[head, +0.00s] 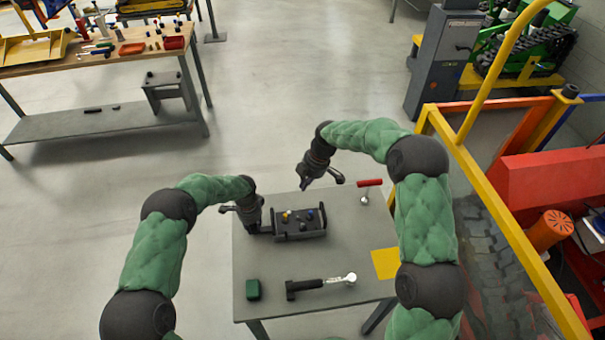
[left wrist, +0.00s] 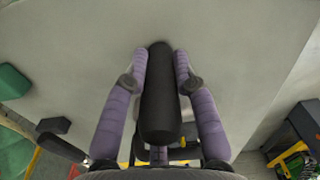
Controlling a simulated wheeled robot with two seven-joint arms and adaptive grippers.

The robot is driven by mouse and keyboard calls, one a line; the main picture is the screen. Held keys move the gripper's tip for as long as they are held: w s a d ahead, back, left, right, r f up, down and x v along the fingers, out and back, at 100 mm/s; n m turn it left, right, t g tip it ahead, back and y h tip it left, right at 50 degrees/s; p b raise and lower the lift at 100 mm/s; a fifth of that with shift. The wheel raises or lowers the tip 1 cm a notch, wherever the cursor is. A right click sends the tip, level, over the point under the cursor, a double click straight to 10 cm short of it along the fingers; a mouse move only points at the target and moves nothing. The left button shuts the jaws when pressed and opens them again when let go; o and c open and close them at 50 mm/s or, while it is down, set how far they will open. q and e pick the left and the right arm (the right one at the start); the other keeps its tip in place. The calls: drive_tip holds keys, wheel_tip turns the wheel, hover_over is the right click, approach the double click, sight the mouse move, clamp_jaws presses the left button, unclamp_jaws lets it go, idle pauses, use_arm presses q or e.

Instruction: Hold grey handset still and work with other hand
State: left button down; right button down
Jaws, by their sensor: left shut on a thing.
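The dark grey handset (head: 299,236) is a flat box with raised sides and several small knobs, one yellow and one blue, on top. It is at the middle of the grey table (head: 345,225). My left gripper (head: 266,229) is at its left end. In the left wrist view, its two purple fingers are shut on a black cylindrical grip (left wrist: 160,95), one on each side. My right gripper (head: 305,186) is in the air above the table's back part, behind the handset and apart from it. Its fingers are too small to read.
A red-handled tool (head: 369,183) is at the back right of the table. A yellow sheet (head: 385,263) is at the right edge. A green block (head: 253,290) and a black-and-silver tool (head: 320,285) lie in front. A yellow rail (head: 495,215) stands to the right.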

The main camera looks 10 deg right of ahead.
use_arm(q)
drive_tip(key=c, duration=0.9)
unclamp_jaws()
